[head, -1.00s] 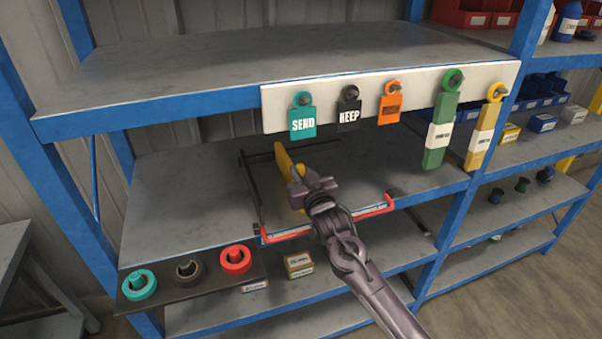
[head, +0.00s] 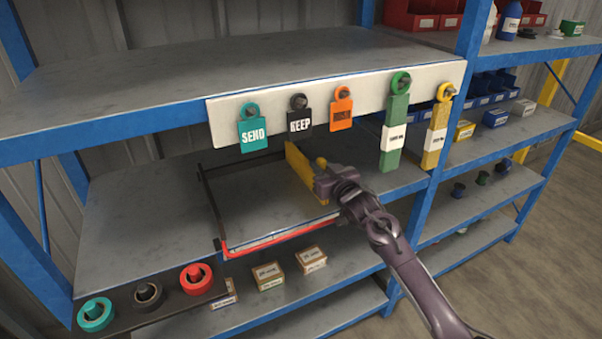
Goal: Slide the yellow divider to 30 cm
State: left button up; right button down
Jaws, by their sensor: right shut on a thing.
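The yellow divider (head: 304,172) stands upright on the middle shelf, toward the right part of a black-railed frame (head: 209,200). A red and white strip (head: 280,236) runs along the front of this frame; no scale marks are readable. My right gripper (head: 322,178) is shut on the divider at its front end, by a small yellow knob. The gripper and wrist hide the divider's lower front and the right end of the strip. My left gripper is not in view.
A white board (head: 225,116) above carries hanging tags: teal SEND (head: 252,135), black KEEP (head: 299,121), orange (head: 341,113), and long green and yellow ones. Teal, black and red rings (head: 197,278) sit on a dark ledge at lower left. Small boxes (head: 268,275) stand below.

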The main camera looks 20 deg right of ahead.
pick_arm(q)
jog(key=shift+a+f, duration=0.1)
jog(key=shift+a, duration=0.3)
pick_arm(e)
jog(key=shift+d, duration=1.35)
jog(key=c, duration=1.3)
grip_release()
jog(key=shift+a, duration=0.1)
pick_arm(q)
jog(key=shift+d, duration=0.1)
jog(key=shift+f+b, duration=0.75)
jog(key=shift+b, duration=0.05)
pick_arm(e)
jog(key=s, duration=0.7)
jog(key=shift+s, duration=0.35)
